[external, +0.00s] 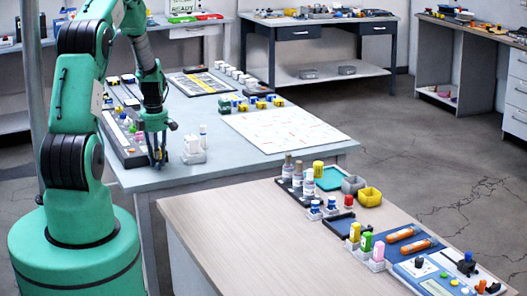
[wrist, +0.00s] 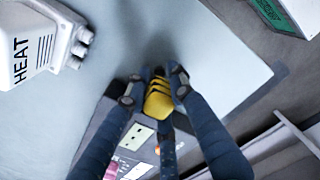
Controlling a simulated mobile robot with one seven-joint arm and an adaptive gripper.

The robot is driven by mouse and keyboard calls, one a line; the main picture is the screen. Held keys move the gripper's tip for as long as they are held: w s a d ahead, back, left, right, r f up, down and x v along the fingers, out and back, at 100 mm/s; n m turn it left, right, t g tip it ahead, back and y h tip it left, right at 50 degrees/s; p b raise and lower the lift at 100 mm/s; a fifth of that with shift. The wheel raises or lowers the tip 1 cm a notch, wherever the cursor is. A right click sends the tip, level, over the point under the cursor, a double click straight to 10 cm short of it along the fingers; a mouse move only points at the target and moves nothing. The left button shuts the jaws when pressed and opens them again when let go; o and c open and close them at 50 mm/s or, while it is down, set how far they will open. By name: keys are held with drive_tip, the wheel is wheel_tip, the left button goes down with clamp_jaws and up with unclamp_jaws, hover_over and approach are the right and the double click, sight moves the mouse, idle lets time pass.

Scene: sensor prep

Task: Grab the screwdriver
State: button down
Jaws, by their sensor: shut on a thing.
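My gripper (external: 157,160) is low over the front left part of the grey-blue table, beside a dark tray, in the external view. In the external view the held thing is too small and covered to make out.
A white box marked HEAT (wrist: 30,52) is at the left in the wrist view. A white block with bottles (external: 193,150) stands right of my gripper. A dark tray of small parts (external: 132,158) is close on the left. A white sheet (external: 288,128) lies farther right.

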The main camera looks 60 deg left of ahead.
drive_tip(key=shift+r, duration=0.1)
drive_tip(key=shift+r, duration=0.5)
drive_tip(key=r, duration=0.1)
drive_tip(key=r+p, duration=0.1)
drive_tip(key=shift+s+d+r, duration=0.15)
drive_tip(key=shift+d+r, duration=0.05)
drive_tip(key=shift+r, duration=0.1)
drive_tip(key=s+d+p, duration=0.1)
drive_tip(key=s+d, duration=0.3)
drive_tip(key=d, duration=0.2)
drive_tip(key=s+d+r+p, duration=0.1)
drive_tip(key=s+d, duration=0.3)
drive_tip(key=d, duration=0.3)
drive_tip(key=shift+r, duration=0.15)
drive_tip(key=shift+s+d, duration=0.1)
